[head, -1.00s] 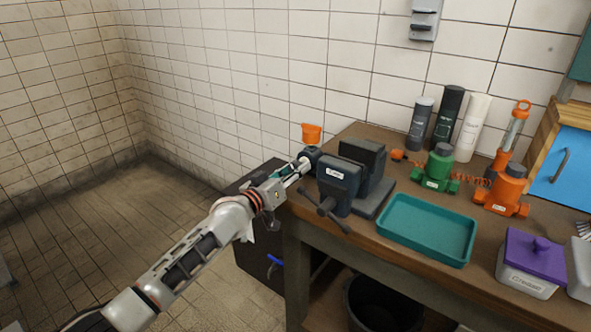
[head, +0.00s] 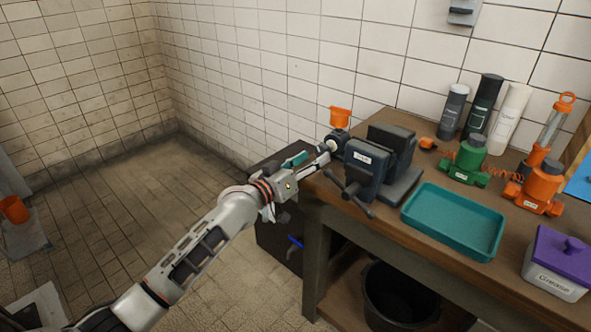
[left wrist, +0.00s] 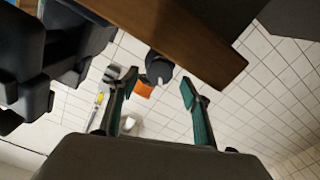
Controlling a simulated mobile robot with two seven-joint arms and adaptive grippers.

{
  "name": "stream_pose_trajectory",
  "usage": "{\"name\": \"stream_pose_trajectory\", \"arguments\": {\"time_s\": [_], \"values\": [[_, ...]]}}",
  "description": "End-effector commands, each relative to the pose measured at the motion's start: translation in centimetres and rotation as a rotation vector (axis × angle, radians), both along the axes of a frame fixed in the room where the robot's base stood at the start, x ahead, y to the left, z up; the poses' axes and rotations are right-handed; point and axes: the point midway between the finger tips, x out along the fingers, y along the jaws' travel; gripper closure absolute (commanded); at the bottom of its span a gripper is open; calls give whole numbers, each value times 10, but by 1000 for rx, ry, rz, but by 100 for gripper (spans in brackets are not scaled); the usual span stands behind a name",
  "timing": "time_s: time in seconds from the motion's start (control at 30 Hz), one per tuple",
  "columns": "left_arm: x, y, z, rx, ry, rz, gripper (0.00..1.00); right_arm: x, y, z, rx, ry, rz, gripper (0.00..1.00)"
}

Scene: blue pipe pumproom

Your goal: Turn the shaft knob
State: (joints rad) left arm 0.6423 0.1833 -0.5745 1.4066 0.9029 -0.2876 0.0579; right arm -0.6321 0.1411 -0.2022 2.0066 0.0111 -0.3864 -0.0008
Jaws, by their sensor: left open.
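I take the dark round piece (head: 335,143) at the bench's left corner, beside the vise, to be the shaft knob. An orange cup-like part (head: 340,117) stands just above it. In the left wrist view the dark rounded piece (left wrist: 158,66) shows beyond the fingertips, roughly in line with the gap, with the orange part (left wrist: 144,89) behind it. My left gripper (head: 312,159) is open, its fingers pointing at the knob from the left. In the left wrist view the teal-padded fingers (left wrist: 159,84) are apart, with nothing visibly clamped. My right gripper is not in view.
A dark vise (head: 376,164) with a protruding handle stands just right of the knob. A teal tray (head: 455,220), pumps and bottles sit further right on the wooden bench (head: 389,115). A black bin (head: 400,295) is under it. The floor at left is mostly clear.

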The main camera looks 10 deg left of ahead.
Motion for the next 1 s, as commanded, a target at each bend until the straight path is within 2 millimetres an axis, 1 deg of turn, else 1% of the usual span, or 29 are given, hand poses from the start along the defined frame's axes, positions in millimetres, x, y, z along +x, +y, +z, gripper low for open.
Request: {"name": "stream_pose_trajectory", "arguments": {"time_s": [0.03,0.2,0.4,0.57,0.83,0.93,1.0], "values": [[-9,7,-1,-1,1,1,52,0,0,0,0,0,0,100],[-33,25,-1,0,0,1,52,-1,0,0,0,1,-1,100],[-52,38,0,0,0,1,52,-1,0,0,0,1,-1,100],[-57,42,0,-1,1,0,52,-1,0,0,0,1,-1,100],[-57,41,0,0,0,0,52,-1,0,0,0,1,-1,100],[-53,39,1,30,-23,-1,52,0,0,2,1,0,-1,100],[-48,34,2,88,-65,-3,52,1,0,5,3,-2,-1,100]]}}
